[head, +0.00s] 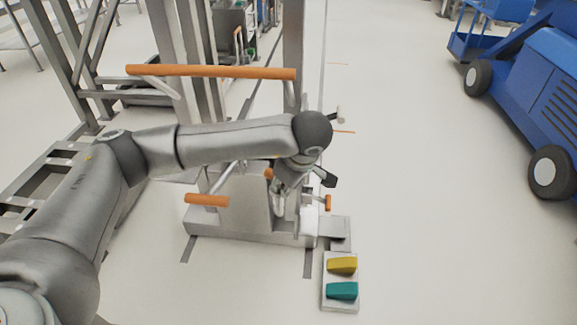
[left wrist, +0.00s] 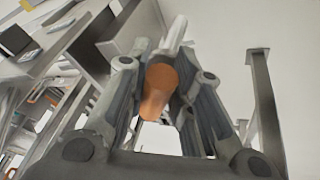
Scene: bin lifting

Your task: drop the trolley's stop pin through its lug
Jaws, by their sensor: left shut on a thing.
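The trolley (head: 233,222) is a grey frame with a low base and orange handlebars. My left gripper (head: 280,203) reaches down over the front part of the trolley. In the left wrist view my left gripper (left wrist: 166,84) is shut on an orange rounded piece, which I take to be the head of the stop pin (left wrist: 160,84). In the head view only a small orange patch (head: 268,174) shows beside the gripper. The pin's lower end is hidden. I cannot make out the lug in either view. My right gripper is not in view.
A long orange bar (head: 210,71) crosses above my left arm, and a short orange grip (head: 206,199) is left of the gripper. A small orange piece (head: 328,203) is at right. A yellow pedal (head: 342,265) and a teal pedal (head: 342,290) lie in front. A blue vehicle (head: 535,90) stands right, beyond clear floor.

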